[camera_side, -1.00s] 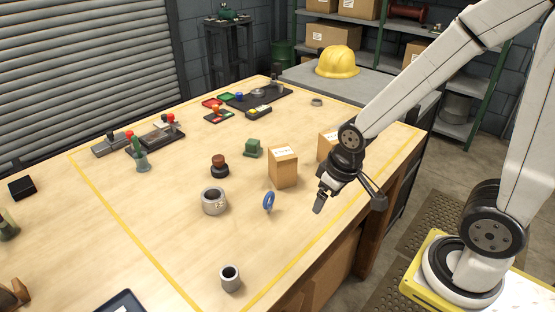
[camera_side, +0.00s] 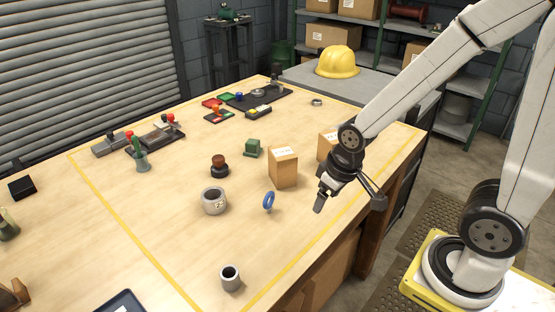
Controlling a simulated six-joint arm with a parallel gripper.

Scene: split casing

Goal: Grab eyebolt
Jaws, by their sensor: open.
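The eyebolt is most likely the small blue ring-shaped part (camera_side: 268,202), which stands upright on the wooden table. It is just in front of a small cardboard box, and its lower end is too small to make out. My gripper (camera_side: 319,206) hangs above the table to the right of the blue ring, apart from it. It is open, and nothing shows between its fingers, though they are partly seen edge-on.
A cardboard box (camera_side: 284,168) stands close behind the blue ring, with another box (camera_side: 327,146) behind my gripper. A grey ring-like casing (camera_side: 214,201) is left of the eyebolt. A grey cylinder (camera_side: 230,278) stands in front. The table between them is clear.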

